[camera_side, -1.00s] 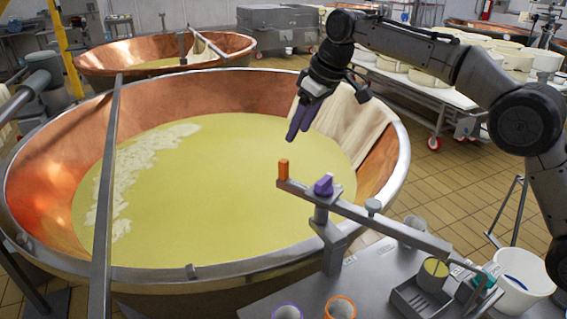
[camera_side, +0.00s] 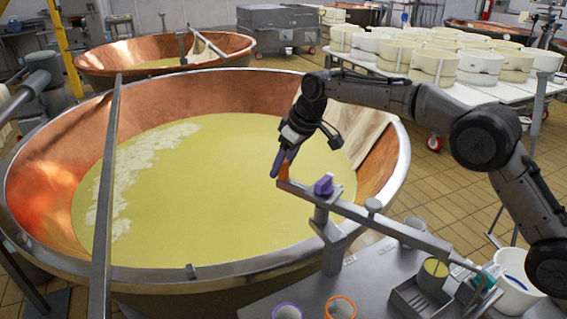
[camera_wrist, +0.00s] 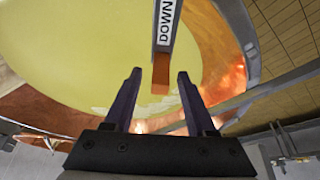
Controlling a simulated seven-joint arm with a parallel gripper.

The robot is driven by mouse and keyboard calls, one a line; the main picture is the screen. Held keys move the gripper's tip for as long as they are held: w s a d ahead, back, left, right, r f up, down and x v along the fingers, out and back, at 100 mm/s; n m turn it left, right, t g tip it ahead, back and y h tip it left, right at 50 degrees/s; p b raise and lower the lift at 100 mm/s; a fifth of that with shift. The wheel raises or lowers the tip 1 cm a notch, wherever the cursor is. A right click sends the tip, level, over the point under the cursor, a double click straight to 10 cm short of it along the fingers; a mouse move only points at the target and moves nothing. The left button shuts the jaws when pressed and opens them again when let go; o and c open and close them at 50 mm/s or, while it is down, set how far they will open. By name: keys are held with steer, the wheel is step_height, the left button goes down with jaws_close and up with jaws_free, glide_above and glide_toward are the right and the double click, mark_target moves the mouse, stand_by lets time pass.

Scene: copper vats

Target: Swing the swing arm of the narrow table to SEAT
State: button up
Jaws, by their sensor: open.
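The swing arm (camera_side: 352,211) is a grey bar on a post at the edge of the narrow table (camera_side: 372,277). A purple knob (camera_side: 324,185) sits on the bar near the post. My gripper (camera_side: 279,170) is at the orange peg, fingers pointing down. In the wrist view the orange peg (camera_wrist: 160,76) lies between and beyond the two open purple fingers of my gripper (camera_wrist: 158,76). The swing arm (camera_wrist: 166,25) shows a label reading DOWN there. I cannot tell whether a finger touches the peg.
The copper vat (camera_side: 50,190) holds yellow-green liquid, with a metal bar (camera_side: 104,190) across it. Cups with purple (camera_side: 287,311) and orange (camera_side: 340,308) rims, a grey tray (camera_side: 408,298) and a white bucket (camera_side: 518,280) stand at the front right.

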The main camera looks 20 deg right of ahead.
steer(key=shift+c, duration=0.3)
jaws_close()
stand_by(1.1)
